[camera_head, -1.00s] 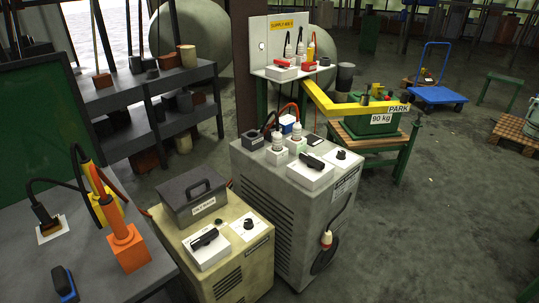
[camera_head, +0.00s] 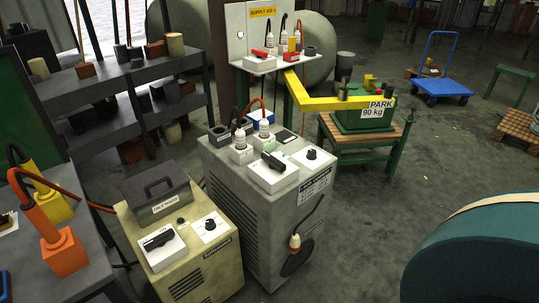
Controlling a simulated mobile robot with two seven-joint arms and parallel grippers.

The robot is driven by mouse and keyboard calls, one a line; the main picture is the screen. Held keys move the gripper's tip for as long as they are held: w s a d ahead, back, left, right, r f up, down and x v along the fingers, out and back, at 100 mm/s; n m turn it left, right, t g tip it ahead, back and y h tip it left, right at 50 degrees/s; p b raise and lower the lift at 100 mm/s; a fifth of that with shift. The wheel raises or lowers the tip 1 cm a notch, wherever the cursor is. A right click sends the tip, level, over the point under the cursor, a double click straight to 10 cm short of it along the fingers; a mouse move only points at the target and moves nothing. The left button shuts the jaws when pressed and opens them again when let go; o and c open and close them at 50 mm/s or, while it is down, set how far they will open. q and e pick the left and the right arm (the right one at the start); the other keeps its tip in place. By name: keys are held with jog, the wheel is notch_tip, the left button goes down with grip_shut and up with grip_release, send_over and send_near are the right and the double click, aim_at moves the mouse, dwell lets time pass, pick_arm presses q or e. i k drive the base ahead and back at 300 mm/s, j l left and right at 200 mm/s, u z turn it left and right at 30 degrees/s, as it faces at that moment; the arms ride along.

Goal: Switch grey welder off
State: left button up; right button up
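The grey welder (camera_head: 262,200) is a tall grey box with vents, standing in the middle of the head view. On its top is a white plate with a black rotary switch handle (camera_head: 274,163), and beside it a smaller white plate with a black knob (camera_head: 311,154). White connectors (camera_head: 241,142) with cables stand behind the switch. A shorter beige machine (camera_head: 192,262) stands to its left with a similar black switch handle (camera_head: 159,239) and knob. Neither of my grippers shows in the view.
A workbench with an orange block (camera_head: 65,252) is at the left. A supply panel (camera_head: 266,35) with a yellow arm (camera_head: 335,102) stands behind the welder. A large teal rounded object (camera_head: 475,262) fills the lower right. Open floor lies right of the welder.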

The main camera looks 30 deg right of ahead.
aim_at(274, 163)
jog(key=l+u, duration=0.15)
jog(key=l, duration=0.4)
jog(key=k+l+u, duration=0.15)
jog(key=l, duration=0.9)
jog(key=k+l, duration=0.15)
jog(key=l, duration=0.4)
